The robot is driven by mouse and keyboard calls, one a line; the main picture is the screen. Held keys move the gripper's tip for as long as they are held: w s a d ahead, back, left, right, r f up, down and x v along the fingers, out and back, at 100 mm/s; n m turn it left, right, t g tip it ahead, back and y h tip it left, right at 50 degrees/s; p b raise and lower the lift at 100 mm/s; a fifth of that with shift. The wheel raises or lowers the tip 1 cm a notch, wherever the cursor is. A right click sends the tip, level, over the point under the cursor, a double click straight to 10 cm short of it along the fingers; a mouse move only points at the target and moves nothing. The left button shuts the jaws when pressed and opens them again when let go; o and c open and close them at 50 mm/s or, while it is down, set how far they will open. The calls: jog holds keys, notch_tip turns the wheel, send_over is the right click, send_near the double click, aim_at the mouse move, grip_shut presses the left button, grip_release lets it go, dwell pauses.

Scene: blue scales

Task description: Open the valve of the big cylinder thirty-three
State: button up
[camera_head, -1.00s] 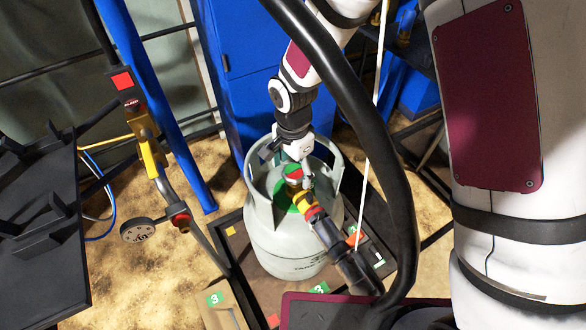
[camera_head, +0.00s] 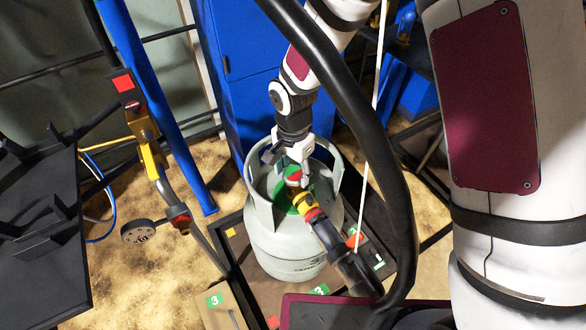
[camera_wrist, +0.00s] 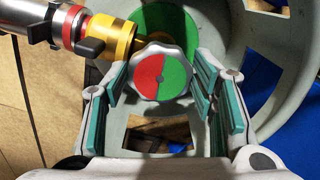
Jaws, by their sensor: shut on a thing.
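The big grey-white cylinder (camera_head: 293,243) stands upright, with a raised collar around its top. Its valve handwheel (camera_wrist: 161,78), half red and half green, sits inside the collar, and in the head view it is partly covered by my gripper. My gripper (camera_head: 295,165) reaches down into the collar from above. In the wrist view its teal-padded fingers (camera_wrist: 162,80) are shut on the handwheel, one on each side. A yellow connector (camera_wrist: 108,38) with a dark lever joins the valve to a black hose. No number thirty-three is readable on the cylinder.
A thick black hose (camera_head: 375,130) arcs across the right. A blue cabinet (camera_head: 240,70) stands behind.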

jog(key=n, duration=0.4)
jog(key=shift+p, duration=0.4)
jog(key=n+p, duration=0.1)
jog(key=n, duration=0.3)
jog(key=shift+d+n, duration=0.1)
jog(key=shift+n, duration=0.3)
jog(key=n, duration=0.3)
jog(key=shift+d+n+p, duration=0.1)
jog(key=shift+n+p, duration=0.2)
jog(key=shift+p, duration=0.05)
jog(key=n+p, duration=0.1)
jog(key=n, duration=0.3)
jog(key=shift+n, duration=0.3)
jog(key=n+p, duration=0.1)
jog(key=n, duration=0.2)
jog(key=shift+w+n, duration=0.1)
jog(key=shift+n, duration=0.2)
jog(key=n+p, duration=0.1)
jog(key=n, duration=0.3)
jog(key=shift+w+r+n, duration=0.1)
jog(key=shift+n, duration=0.2)
jog(key=n+p, duration=0.2)
jog(key=n, duration=0.2)
jog(key=shift+w+n+p, duration=0.1)
jog(key=shift+n+p, duration=0.35)
jog(key=shift+n, duration=1.65)
